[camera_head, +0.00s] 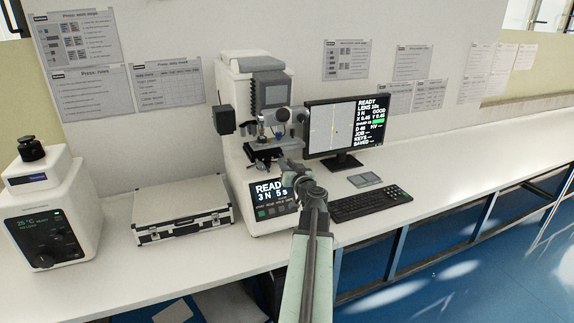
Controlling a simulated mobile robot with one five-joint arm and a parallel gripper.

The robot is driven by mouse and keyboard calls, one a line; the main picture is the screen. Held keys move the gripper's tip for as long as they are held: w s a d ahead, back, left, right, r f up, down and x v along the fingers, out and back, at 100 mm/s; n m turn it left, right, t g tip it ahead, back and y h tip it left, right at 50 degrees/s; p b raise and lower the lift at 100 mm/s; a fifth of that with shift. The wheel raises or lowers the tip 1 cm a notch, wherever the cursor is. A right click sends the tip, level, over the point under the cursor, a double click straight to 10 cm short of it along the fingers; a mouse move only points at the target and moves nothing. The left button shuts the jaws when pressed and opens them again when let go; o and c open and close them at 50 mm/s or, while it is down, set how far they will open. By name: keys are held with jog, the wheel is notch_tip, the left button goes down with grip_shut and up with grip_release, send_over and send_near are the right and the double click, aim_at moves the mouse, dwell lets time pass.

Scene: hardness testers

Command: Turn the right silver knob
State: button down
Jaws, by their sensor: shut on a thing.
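The white hardness tester (238,105) stands on the bench, with a dark stage (262,153) under its lens turret. My gripper (284,163) reaches up from the front to the right side of the stage. It is shut on the right silver knob, which is small and mostly hidden by the jaws and wrist. The tester's front display (268,190) reads READY, 3 N and 5 s, and my arm partly covers its right side.
A monitor (332,128) stands to the right, with a keyboard (370,203) and a small grey pad (364,180) in front. A silver case (182,205) and a white device (45,215) stand to the left. The bench at far right is clear.

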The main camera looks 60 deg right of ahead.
jog(key=shift+s+m, duration=0.1)
jog(key=shift+m, duration=0.2)
jog(key=m, duration=2.2)
jog(key=shift+a, duration=0.1)
dwell(0.5)
jog(key=c, duration=1.2)
grip_release()
jog(key=shift+c, duration=0.2)
